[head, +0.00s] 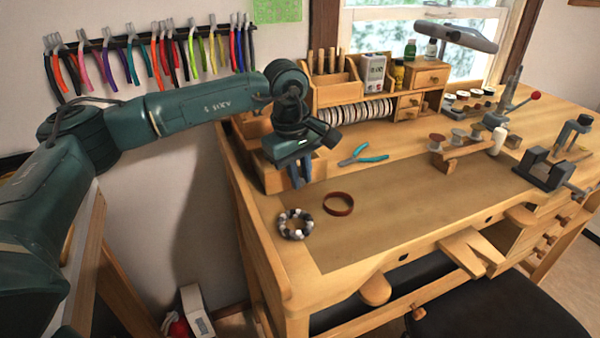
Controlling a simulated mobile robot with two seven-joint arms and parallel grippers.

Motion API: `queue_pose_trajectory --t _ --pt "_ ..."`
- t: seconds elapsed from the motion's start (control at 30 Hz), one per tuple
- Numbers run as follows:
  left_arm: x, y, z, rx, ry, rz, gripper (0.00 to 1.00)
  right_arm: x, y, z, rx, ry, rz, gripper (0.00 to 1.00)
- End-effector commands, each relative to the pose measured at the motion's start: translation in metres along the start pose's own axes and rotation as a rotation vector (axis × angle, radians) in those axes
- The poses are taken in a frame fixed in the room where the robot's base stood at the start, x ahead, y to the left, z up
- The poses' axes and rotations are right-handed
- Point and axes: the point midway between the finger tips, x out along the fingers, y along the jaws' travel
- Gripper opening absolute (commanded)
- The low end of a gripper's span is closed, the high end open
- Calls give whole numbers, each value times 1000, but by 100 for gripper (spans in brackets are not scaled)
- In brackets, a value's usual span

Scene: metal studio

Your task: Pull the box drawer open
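A small wooden box with drawers (424,88) stands at the back of the workbench, left of the window lamp. Its larger upper drawer front (432,78) and smaller fronts (410,101) have round knobs and look shut. My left gripper (300,172) points down over the bench's left end, in front of a low wooden box (318,163). Its two fingers show a narrow gap with nothing visible between them. The gripper is well to the left of and nearer than the drawers. Whether it touches the low box is unclear. My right gripper is out of view.
Teal-handled pliers (362,157), a red-brown ring (338,204) and a beaded bracelet (294,224) lie on the bench (410,205). A row of discs (355,111) and a grey-white device (373,72) stand left of the drawers. The bench middle is mostly clear.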

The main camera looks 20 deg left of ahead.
Motion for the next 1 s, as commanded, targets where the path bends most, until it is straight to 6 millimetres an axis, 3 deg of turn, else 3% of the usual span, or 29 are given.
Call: queue_pose_trajectory --t 0.1,0.47,1.0 --pt "0 0 -1 -1 1 0 24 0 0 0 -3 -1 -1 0" --pt "-10 1 -1 -1 2 3 24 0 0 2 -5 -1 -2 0" --pt "-116 0 -1 -1 2 2 24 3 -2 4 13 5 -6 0"
